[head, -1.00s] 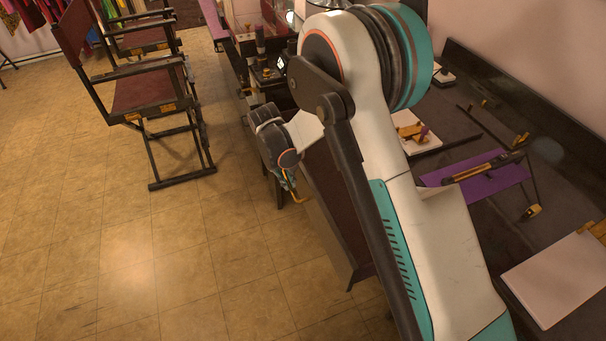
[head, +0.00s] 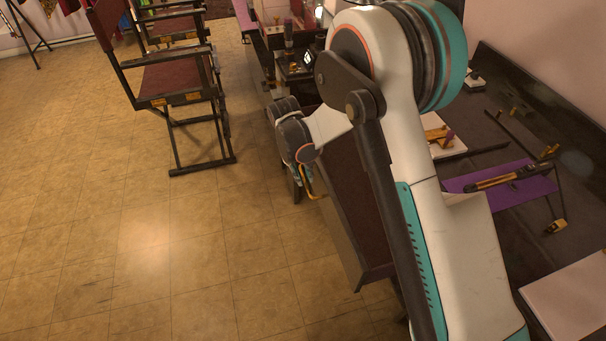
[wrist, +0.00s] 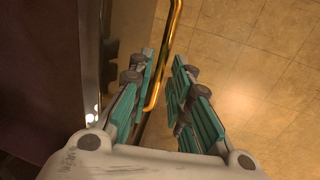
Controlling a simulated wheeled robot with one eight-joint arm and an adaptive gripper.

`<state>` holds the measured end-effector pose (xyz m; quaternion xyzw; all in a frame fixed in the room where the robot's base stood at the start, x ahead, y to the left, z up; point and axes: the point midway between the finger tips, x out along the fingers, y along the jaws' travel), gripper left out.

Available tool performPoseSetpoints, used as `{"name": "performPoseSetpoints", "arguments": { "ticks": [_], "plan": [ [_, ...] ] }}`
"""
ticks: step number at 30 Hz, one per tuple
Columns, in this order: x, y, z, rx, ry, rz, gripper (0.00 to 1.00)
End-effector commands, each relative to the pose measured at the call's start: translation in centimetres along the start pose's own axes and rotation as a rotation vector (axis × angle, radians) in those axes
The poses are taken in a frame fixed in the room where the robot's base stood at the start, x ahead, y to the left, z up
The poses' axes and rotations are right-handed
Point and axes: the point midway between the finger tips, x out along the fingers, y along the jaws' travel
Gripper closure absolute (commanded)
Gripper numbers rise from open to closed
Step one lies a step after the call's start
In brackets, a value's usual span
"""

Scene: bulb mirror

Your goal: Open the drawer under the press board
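A drawer with a dark red-brown inside (head: 352,215) stands out from under the worktop, on the floor side, partly hidden by my arm. Its dark front also shows at the left of the wrist view (wrist: 95,50). A bent brass handle (wrist: 172,40) is on that front; its lower bend shows in the head view (head: 314,190). My gripper (wrist: 165,62) is open, its teal-padded fingers apart with the handle running between them. The handle lies nearer the left finger; I cannot tell whether they touch. I cannot tell which board is the press board.
The dark worktop (head: 480,125) at right holds a purple mat (head: 530,190), a white board with brass parts (head: 450,140) and a blank pale board (head: 575,300). A folding chair (head: 180,85) stands at left. The tiled floor (head: 160,260) in front is clear.

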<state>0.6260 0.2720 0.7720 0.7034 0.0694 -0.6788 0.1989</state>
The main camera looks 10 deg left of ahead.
Motion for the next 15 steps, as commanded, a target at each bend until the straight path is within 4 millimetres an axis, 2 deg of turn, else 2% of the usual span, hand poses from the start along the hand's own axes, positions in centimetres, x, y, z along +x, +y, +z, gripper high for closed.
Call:
{"name": "performPoseSetpoints", "arguments": {
  "ticks": [15],
  "plan": [
    [-9.3,-0.1,0.1,-0.001,0.0,0.0,0.82]
  ]
}}
